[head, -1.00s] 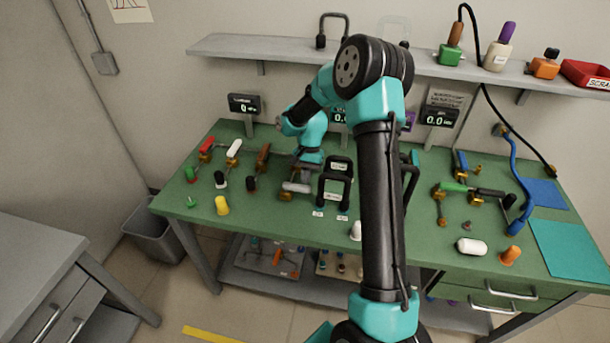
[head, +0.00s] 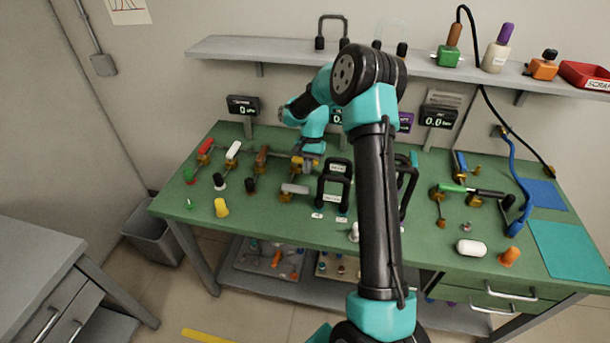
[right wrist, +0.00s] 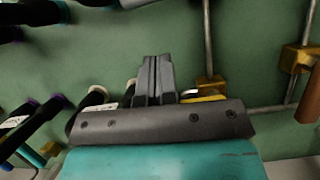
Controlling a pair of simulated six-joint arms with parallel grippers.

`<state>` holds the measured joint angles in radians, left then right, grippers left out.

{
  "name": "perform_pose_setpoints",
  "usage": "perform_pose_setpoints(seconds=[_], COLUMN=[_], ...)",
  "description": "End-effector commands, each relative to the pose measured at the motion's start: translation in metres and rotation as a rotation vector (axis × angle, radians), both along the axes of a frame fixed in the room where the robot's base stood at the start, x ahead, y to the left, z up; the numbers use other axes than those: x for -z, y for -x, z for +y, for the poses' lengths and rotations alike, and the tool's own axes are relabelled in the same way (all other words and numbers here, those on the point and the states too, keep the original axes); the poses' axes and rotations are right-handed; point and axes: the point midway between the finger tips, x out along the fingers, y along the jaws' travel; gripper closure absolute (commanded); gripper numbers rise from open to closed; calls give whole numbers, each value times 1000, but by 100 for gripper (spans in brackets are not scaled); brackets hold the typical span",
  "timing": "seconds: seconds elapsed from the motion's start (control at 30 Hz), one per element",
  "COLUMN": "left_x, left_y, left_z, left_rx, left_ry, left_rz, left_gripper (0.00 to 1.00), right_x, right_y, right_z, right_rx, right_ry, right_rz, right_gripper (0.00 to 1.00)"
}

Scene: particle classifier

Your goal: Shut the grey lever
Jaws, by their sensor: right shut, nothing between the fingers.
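The grey lever (head: 295,189) sits on a brass valve on the green bench, left of the black-framed handles, in the head view. It lies roughly sideways across the picture. My right gripper (head: 305,165) is behind the lever, apart from it in the picture. In the right wrist view its two grey fingers (right wrist: 153,80) are together with nothing between them. I cannot make out the grey lever for certain in the right wrist view. My left gripper is not in view.
Red (head: 205,146), white (head: 233,150) and brown (head: 262,157) levers stand left of my gripper. Black-framed handles (head: 334,185) stand close on the lever's right. A yellow plug (head: 221,207) lies near the bench's front edge. My right arm hides part of the bench's middle.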

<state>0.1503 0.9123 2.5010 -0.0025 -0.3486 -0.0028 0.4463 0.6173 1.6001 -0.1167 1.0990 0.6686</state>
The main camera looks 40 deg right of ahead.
Motion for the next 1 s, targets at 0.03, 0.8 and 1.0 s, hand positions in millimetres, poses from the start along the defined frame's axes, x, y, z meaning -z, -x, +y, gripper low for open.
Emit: perform_pose_setpoints(seconds=[0.03, 0.8, 1.0], left_x=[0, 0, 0], left_y=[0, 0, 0], left_z=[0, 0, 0], left_rx=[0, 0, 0], left_ry=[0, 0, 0], left_rz=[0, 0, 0], left_gripper=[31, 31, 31], right_x=[-13, -84, -84], right_y=[-3, -19, -19], right_z=[-3, -26, -26], right_rx=[1, -1, -1], right_ry=[3, 2, 2], right_rz=[-7, -3, -3], right_gripper=[100, 100, 100])
